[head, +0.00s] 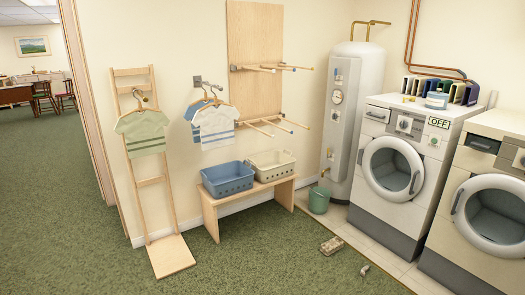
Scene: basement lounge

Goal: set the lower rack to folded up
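A tall wooden board (254,35) is fixed to the wall in the middle of the head view. It carries two racks of pale rods with coloured tips. The lower rack (268,121) sticks out from the board's lower part, its rods spread outward over the bench. The upper rack (270,67) also sticks out, higher on the board. Neither of my grippers is in the picture.
Below the racks, a wooden bench (250,197) bears a blue basket (227,179) and a cream basket (272,165). Small shirts hang to the left. A boiler (350,110), a green bucket (319,200) and washers (400,165) stand right. Green carpet in front is mostly clear.

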